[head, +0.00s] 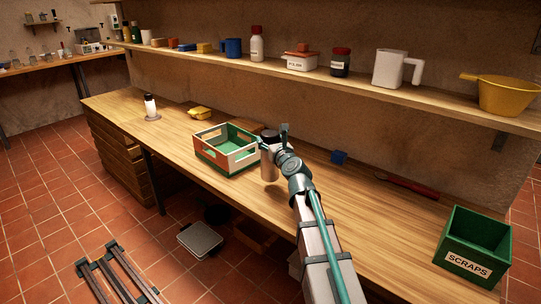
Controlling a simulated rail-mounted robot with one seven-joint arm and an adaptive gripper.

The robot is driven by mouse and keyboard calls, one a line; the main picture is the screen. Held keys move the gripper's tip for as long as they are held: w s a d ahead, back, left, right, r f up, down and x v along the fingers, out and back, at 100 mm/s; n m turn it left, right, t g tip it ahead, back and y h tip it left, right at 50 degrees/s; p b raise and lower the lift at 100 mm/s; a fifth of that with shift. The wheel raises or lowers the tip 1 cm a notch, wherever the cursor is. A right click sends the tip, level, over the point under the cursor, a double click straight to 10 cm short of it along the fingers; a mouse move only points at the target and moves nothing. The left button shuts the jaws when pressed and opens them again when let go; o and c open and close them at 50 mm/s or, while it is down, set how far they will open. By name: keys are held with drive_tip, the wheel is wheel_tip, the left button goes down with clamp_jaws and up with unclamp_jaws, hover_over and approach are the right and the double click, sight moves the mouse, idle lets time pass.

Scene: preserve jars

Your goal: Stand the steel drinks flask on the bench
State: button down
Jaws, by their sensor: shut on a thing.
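The steel drinks flask (268,170) is upright at the middle of the wooden bench (340,192), with a dark cap at its top. My gripper (270,147) is shut on the flask near its upper part, coming from the right. My gripper and wrist hide part of the flask's right side. I cannot tell whether its base touches the bench or is a little above it.
A green and white crate with red trim (226,159) stands close at the flask's left. A loaded shelf (360,88) runs above.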

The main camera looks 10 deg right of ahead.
drive_tip(key=shift+w+d+f, duration=0.15)
drive_tip(key=shift+w+f, duration=0.2)
drive_tip(key=shift+f, duration=0.1)
drive_tip(key=shift+w+f+b, duration=0.15)
drive_tip(key=shift+f+b, duration=0.9)
drive_tip(key=shift+f, duration=0.7)
drive_tip(key=shift+c, duration=1)
unclamp_jaws()
drive_tip(key=s+d, duration=0.2)
drive_tip(key=s, duration=1)
drive_tip(key=shift+d, duration=0.15)
drive_tip(key=shift+w, duration=0.1)
